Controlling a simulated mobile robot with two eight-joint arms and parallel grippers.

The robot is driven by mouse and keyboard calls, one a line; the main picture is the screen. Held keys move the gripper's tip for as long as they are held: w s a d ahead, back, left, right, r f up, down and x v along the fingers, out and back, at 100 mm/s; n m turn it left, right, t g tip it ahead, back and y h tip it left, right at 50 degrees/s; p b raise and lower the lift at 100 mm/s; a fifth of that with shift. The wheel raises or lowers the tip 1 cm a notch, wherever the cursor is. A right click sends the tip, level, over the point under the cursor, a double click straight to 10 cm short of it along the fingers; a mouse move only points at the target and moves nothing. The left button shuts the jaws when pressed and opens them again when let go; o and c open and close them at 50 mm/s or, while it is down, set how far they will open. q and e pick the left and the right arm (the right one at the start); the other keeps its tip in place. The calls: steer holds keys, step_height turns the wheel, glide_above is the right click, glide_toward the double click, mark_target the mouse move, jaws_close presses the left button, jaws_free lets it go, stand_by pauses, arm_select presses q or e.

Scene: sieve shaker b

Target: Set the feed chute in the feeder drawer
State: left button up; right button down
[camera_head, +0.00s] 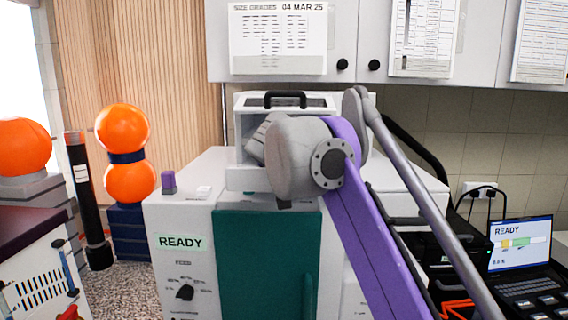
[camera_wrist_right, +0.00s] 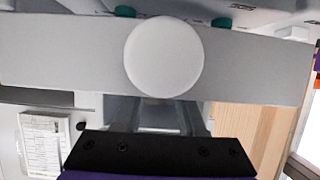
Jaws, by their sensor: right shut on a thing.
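The sieve shaker (camera_head: 190,222) stands at the centre of the head view, with a READY label and a teal door (camera_head: 262,262). The feeder (camera_head: 243,118) sits on top, a pale box with a black handle. The light grey front of the feeder drawer (camera_head: 243,179) shows below it, partly hidden by my right wrist. In the right wrist view, a grey bar (camera_wrist_right: 60,50), seemingly the drawer front, carries a white round knob (camera_wrist_right: 163,57). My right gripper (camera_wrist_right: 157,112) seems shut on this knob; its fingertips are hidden. I cannot identify the feed chute. My left gripper is out of view.
Orange balls (camera_head: 122,128) and a black tube (camera_head: 84,195) stand left of the shaker. A purple knob (camera_head: 168,182) rises from its left top. A laptop (camera_head: 520,245) stands at the right. Cupboards (camera_head: 343,28) hang above; my right arm crosses the right half.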

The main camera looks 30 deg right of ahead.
steer(key=shift+s+a+f, duration=0.1)
steer(key=shift+s+a, duration=0.05)
steer(key=c, duration=0.7)
jaws_free()
steer(key=shift+s, duration=0.4)
steer(key=shift+o, duration=1)
steer(key=shift+w, duration=0.25)
steer(key=v, duration=1.2)
steer(key=shift+s, duration=0.15)
